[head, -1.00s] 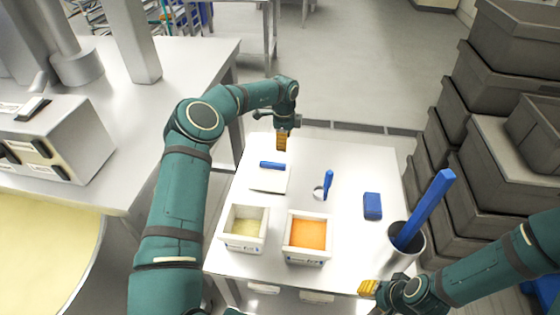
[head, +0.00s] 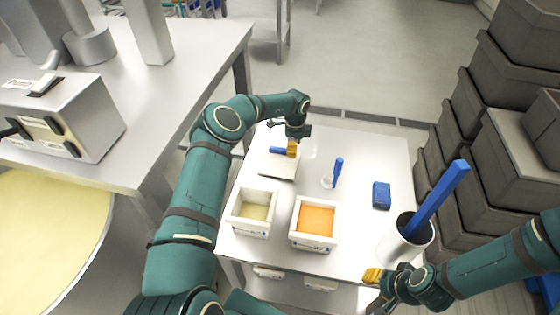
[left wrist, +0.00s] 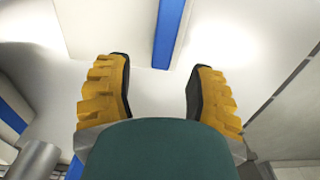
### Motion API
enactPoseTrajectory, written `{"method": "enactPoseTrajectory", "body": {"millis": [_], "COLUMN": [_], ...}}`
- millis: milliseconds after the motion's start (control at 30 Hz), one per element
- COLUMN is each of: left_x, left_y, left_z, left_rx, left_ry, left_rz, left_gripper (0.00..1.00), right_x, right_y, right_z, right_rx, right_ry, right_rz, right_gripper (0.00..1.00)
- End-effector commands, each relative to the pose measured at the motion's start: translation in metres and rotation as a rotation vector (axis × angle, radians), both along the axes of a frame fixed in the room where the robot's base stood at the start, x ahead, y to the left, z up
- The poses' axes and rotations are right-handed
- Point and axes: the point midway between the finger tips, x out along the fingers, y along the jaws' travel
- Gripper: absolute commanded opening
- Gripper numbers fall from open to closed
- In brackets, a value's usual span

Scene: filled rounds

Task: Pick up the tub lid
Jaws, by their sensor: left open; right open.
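The tub lid (head: 272,170) is a flat pale square with a blue bar handle (head: 279,150). It lies at the far left part of the white table. My left gripper (head: 292,148) is at the right end of the handle and partly hides it. In the left wrist view the blue handle (left wrist: 168,32) lies ahead of and between the two yellow fingertips (left wrist: 155,80), which are spread with a gap on both sides. My right gripper (head: 373,276) is open and empty at the table's front right edge.
Two white tubs stand in front of the lid, one with a pale yellow filling (head: 253,212) and one orange (head: 316,219). A small round item with a blue handle (head: 338,170), a blue block (head: 381,195) and a pot (head: 398,246) holding a blue-handled tool stand to the right. Grey crates (head: 500,130) are stacked at right.

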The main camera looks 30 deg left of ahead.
Motion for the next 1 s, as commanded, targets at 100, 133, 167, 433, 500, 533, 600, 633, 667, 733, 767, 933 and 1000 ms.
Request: {"method": "enactPoseTrajectory", "body": {"millis": [100,133,167,433,500,533,600,633,667,733,767,933,1000], "left_x": [0.000,0.000,0.000,0.001,0.001,0.001,0.001,0.001,0.001,0.001,0.001,0.000,0.000], "left_y": [-0.001,-0.001,-0.001,0.000,0.000,0.000,0.000,0.000,0.000,0.000,0.000,-0.001,-0.001], "left_z": [-0.021,-0.025,-0.028,-0.032,-0.032,-0.032,-0.032,-0.032,-0.032,-0.032,-0.032,-0.032,-0.032], "left_rx": [0.000,0.000,0.000,0.000,0.000,0.000,0.000,0.000,0.000,0.000,0.000,0.000,0.000], "left_ry": [0.001,0.002,0.002,-0.001,-0.001,-0.001,-0.001,-0.001,-0.001,-0.001,-0.001,0.000,0.000], "left_rz": [0.001,0.001,0.001,0.002,0.002,0.002,0.002,0.002,0.002,0.002,0.002,0.002,0.002], "left_gripper": [0.55,0.55,0.55,0.55,0.40,0.29,0.05,0.00,0.00,0.00,0.00,0.00,0.00], "right_x": [0.000,0.000,0.000,0.000,0.000,0.000,0.000,0.000,0.000,0.000,0.000,0.000,0.000], "right_y": [0.000,0.000,0.000,0.000,0.000,0.000,0.000,0.000,0.000,0.000,0.000,0.000,0.000], "right_z": [-0.002,-0.003,-0.003,-0.003,-0.003,-0.003,-0.003,-0.003,-0.003,-0.003,-0.003,-0.003,-0.003], "right_rx": [0.000,0.000,0.000,-0.001,-0.001,-0.001,-0.001,-0.001,-0.001,-0.001,-0.001,0.000,0.000], "right_ry": [0.000,0.000,0.000,0.000,0.000,0.000,0.000,0.000,0.000,0.000,0.000,0.000,0.000], "right_rz": [0.000,0.000,0.000,0.000,0.000,0.000,0.000,0.000,0.000,0.000,0.000,0.000,0.000], "right_gripper": [0.37,0.37,0.37,0.37,0.37,0.37,0.37,0.37,0.37,0.37,0.37,0.37,0.37]}}
